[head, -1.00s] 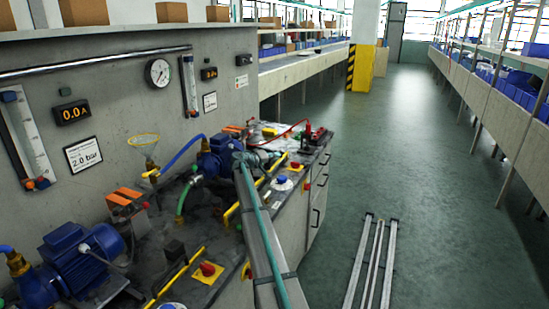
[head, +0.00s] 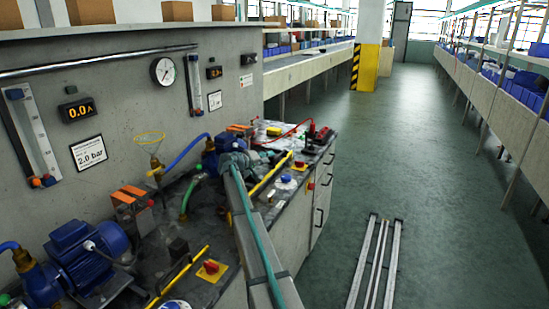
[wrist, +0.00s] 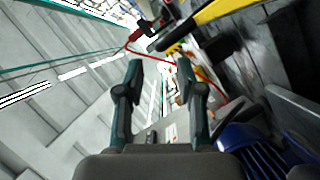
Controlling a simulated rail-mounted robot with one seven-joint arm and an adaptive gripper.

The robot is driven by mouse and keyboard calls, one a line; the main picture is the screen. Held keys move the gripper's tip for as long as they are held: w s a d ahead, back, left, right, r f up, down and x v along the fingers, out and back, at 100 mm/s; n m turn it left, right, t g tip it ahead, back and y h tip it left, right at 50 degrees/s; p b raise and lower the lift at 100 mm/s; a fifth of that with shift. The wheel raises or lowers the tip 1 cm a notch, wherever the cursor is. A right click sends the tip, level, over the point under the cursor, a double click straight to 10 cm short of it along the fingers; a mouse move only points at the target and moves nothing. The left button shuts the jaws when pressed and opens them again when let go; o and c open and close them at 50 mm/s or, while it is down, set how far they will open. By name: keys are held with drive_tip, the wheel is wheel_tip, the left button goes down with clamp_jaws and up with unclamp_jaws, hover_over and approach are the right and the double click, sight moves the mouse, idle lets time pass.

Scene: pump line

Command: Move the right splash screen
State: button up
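The right splash screen shows as a yellow-edged bar (head: 270,176) along the bench front in the head view, partly hidden behind my arm. Its clear pane, if any, cannot be made out. In the wrist view a yellow bar with a dark handle (wrist: 222,13) crosses the top right, apart from my fingers. My gripper (wrist: 160,72) is open and empty, its two fingers well apart. In the head view it is small and hard to make out near the blue pump (head: 210,158). A second yellow bar with a dark handle (head: 182,270) lies nearer, left of my arm.
A blue motor (head: 85,252) stands on the near bench. A red cable (head: 285,133), a blue hose (head: 183,152) and a red button on a yellow plate (head: 210,268) are close by. The aisle floor (head: 430,170) on the right is clear beyond the rails (head: 375,262).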

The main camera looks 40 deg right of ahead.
drive_tip(key=shift+v, duration=2.2)
drive_tip(key=shift+d, duration=0.1)
